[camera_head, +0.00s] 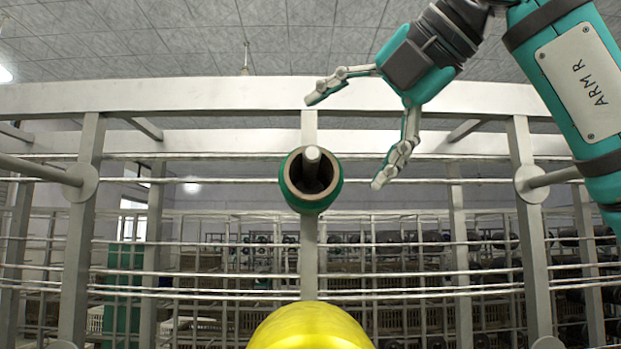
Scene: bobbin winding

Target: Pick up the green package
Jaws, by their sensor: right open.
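The green package (333,188) is a green bobbin with a tan, hollow core, seen end-on near the middle of the head view. It sits around a light peg that sticks out from the metal rack. My right gripper (343,141) comes in from the upper right. Its two fingers are spread wide and empty, above and to the right of the package. The fingers appear apart from the package. My left gripper is not in view.
The white metal rack (200,97) has upright posts and thin horizontal rails. Bare pegs (555,177) stick out at the right and left (40,170). A yellow rounded object (312,328) shows at the bottom centre. Shelves stand behind the rack.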

